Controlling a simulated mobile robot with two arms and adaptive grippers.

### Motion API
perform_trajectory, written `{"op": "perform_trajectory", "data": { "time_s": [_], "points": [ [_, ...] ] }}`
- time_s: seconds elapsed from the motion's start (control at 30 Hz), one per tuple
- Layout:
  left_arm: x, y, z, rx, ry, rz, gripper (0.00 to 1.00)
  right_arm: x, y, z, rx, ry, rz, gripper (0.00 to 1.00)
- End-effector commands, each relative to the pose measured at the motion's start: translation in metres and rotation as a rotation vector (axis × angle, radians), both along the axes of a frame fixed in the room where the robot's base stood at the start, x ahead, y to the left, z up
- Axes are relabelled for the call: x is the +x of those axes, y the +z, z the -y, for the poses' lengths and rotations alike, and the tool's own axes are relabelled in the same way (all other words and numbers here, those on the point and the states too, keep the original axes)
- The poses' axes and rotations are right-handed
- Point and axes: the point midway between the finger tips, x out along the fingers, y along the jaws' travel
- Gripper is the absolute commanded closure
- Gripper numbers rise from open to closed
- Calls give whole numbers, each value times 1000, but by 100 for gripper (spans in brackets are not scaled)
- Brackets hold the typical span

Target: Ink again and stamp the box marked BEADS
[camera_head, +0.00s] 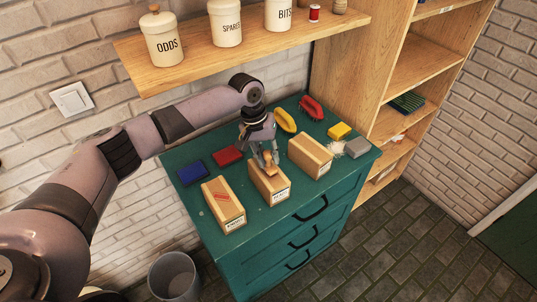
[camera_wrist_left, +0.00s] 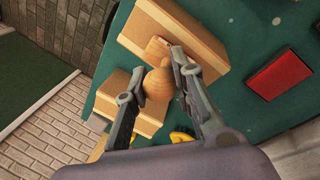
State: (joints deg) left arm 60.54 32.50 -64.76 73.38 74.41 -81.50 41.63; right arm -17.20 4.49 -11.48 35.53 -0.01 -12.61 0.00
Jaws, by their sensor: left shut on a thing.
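My left gripper (camera_head: 268,165) is shut on a wooden stamp (camera_head: 271,171) with a rounded handle, which also shows between the fingers in the left wrist view (camera_wrist_left: 158,82). The stamp is at the top of the middle box (camera_head: 267,189); I cannot tell if it touches. A left box (camera_head: 225,208) bears a red mark on top. A right box (camera_head: 312,155) has no mark that I can see. Each box has a small white label, too small to read, so I cannot tell which says BEADS. The red ink pad (camera_head: 227,155) and blue ink pad (camera_head: 192,173) lie behind the boxes.
The boxes stand on a green cabinet (camera_head: 250,237). A yellow pad (camera_head: 339,131), a grey block (camera_head: 357,148), a yellow object (camera_head: 285,121) and a red object (camera_head: 312,107) lie toward the right and back. A shelf (camera_head: 190,65) with canisters hangs above. A bin (camera_head: 173,277) stands below.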

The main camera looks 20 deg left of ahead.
Motion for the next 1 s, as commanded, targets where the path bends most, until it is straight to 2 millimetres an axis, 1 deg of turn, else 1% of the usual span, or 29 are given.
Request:
{"op": "perform_trajectory", "data": {
  "time_s": [0.03,0.1,0.4,0.6,0.73,1.0],
  "points": [
    [0,8,0,0,0,0,95,0,9,0,0,0,0,60],
    [0,13,0,-1,-1,1,95,0,15,0,0,0,0,60],
    [1,35,1,-3,0,3,95,0,39,0,0,0,0,60],
    [1,50,1,-2,0,3,95,0,51,0,0,0,0,60],
    [1,57,1,-2,0,3,95,0,56,0,0,0,0,60],
    [1,56,1,-2,0,4,95,0,55,1,-1,0,0,60]
  ]
}}
